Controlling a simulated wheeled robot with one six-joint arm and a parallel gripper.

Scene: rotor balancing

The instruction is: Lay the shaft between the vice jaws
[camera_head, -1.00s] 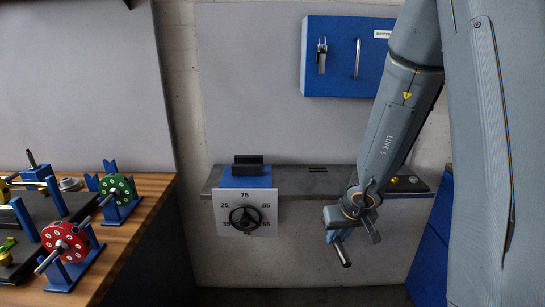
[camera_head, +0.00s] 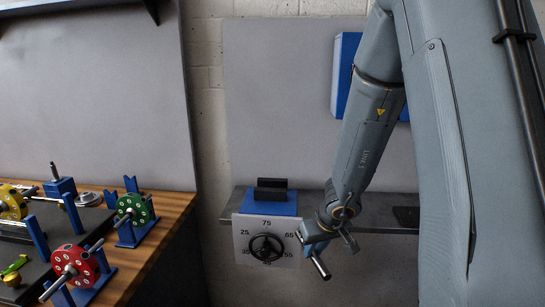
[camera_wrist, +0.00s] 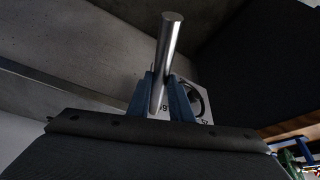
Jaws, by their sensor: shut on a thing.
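The shaft (camera_head: 320,267) is a plain grey metal rod held by my gripper (camera_head: 310,248), tilted, in front of the shelf. In the wrist view the shaft (camera_wrist: 168,50) stands up between the two blue fingers of my gripper (camera_wrist: 162,95), which are shut on it. The vice (camera_head: 271,205) is a blue block with dark jaws on the shelf, left of my gripper. Its dial plate (camera_head: 246,232) with numbers and a black handwheel (camera_head: 265,248) hangs at the front. The gap between the jaws cannot be made out.
A wooden bench (camera_head: 160,240) at the left carries a red rotor (camera_head: 82,268), a green rotor (camera_head: 134,209) and a yellow rotor (camera_head: 12,203) on blue stands. The grey shelf (camera_head: 375,224) runs right of the vice. A blue cabinet (camera_head: 345,75) hangs on the wall behind my arm.

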